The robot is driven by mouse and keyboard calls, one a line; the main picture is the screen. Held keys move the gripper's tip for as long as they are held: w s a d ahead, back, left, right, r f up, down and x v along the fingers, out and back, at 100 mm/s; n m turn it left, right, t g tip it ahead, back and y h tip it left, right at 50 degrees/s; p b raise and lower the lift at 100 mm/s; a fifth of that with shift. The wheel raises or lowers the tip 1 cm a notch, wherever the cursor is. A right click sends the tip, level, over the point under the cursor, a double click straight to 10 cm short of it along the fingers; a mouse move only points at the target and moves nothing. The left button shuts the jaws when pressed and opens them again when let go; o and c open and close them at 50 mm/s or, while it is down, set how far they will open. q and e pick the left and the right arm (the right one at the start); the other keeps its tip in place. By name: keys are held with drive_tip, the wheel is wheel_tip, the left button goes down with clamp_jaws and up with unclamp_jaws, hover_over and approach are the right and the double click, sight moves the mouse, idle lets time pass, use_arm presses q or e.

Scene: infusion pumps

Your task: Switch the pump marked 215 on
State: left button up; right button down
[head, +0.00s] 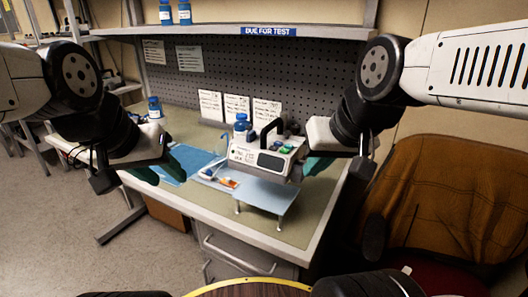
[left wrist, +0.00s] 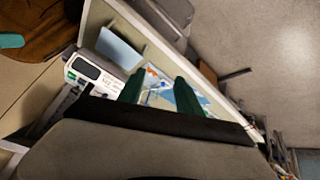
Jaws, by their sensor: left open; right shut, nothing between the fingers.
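The fingers also show in the left wrist view (left wrist: 158,90). My right gripper (head: 316,166) is shut and empty close to the pump's right side; its fingers are partly hidden.
A low light-blue stand (head: 264,194) is in front of the pump. Blue sheets (head: 196,160) and small items lie left of it. Blue-capped bottles (head: 155,108) stand behind. A shelf (head: 230,31) overhangs the bench; a brown-draped chair (head: 440,195) is at right.

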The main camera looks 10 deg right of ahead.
idle(0.7)
use_arm(q)
clamp_jaws()
idle(1.6)
